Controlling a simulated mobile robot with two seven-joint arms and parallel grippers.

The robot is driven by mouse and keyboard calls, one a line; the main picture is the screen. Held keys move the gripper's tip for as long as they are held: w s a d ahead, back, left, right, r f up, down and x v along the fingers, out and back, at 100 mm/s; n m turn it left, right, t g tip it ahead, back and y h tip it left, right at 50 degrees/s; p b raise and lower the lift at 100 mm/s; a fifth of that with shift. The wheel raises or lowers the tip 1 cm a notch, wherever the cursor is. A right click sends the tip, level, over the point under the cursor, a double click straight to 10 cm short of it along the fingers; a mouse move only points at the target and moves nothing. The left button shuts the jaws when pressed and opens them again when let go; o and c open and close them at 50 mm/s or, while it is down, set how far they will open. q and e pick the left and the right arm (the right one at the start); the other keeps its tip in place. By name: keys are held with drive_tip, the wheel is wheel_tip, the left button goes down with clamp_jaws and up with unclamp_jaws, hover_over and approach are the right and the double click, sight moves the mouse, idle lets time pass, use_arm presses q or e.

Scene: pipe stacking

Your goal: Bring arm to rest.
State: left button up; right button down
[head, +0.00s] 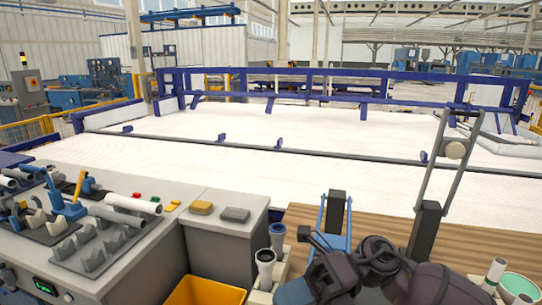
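A dark jointed arm of mine, which I take to be the right one, is folded low at the bottom, right of centre. Its end seems to be the small dark part (312,236) beside the upright pipes, but its fingers cannot be made out. My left gripper is not in view. A white pipe (133,203) and a grey pipe (117,216) lie on the left bench, near a grey notched rack (92,252). More short pipes lie at its far left.
A yellow bin (205,291) stands below the grey bench (228,240). Right of centre, a black post with a blue frame (335,212) and one with a tall grey frame (424,228) rise near a wooden top (480,248). Pipe ends (494,270) show at bottom right.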

drive_tip(key=w+d+f+m+t+h, duration=0.35)
drive_tip(key=d+f+m+t, duration=0.4)
drive_tip(key=m+t, duration=0.75)
drive_tip(key=w+d+f+m+t+h, duration=0.3)
drive_tip(key=d+f+m+t, duration=0.65)
drive_tip(key=m, duration=0.95)
drive_tip(key=s+d+f+m+g+h, duration=0.2)
drive_tip(key=s+d+f+m+h, duration=0.2)
drive_tip(key=s+f, duration=0.4)
drive_tip(key=s+d+f+m+g+h, duration=0.3)
drive_tip(key=s+f+m+h, duration=0.3)
drive_tip(key=s+f, duration=0.2)
drive_tip(key=shift+d+f, duration=0.5)
drive_tip(key=shift+f, duration=0.4)
